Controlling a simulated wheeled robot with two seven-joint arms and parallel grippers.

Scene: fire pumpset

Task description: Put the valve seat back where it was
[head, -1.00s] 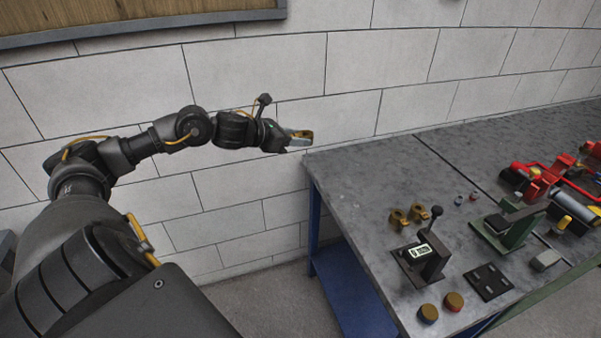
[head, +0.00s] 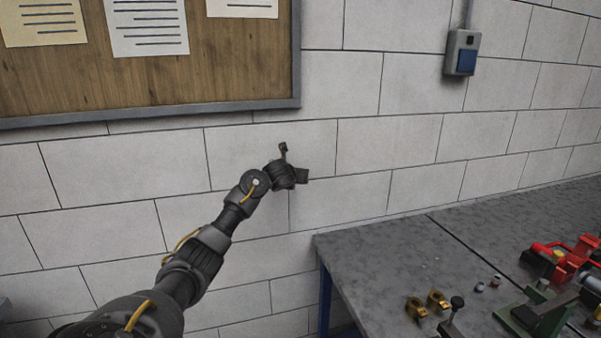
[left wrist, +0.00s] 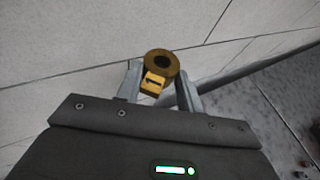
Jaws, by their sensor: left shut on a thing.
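A brass ring with a dark central hole, which looks like the valve seat (left wrist: 173,70), is held between the fingertips of my left gripper (left wrist: 158,86) in the left wrist view. A small yellow block-like part shows on its near side. In the head view my left gripper (head: 304,175) is raised in front of the white wall, above and just left of the bench's left corner. The held ring cannot be made out there. Two similar brass pieces (head: 415,309) (head: 437,301) stand on the bench. My right gripper is out of view.
The grey bench (head: 390,245) has a clear left end. A red fixture (head: 560,256), a green vise-like device (head: 533,318), a black-knobbed stand (head: 456,303) and small cylinders (head: 495,281) occupy its right part. A notice board (head: 200,60) and a switch box (head: 462,52) hang on the wall.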

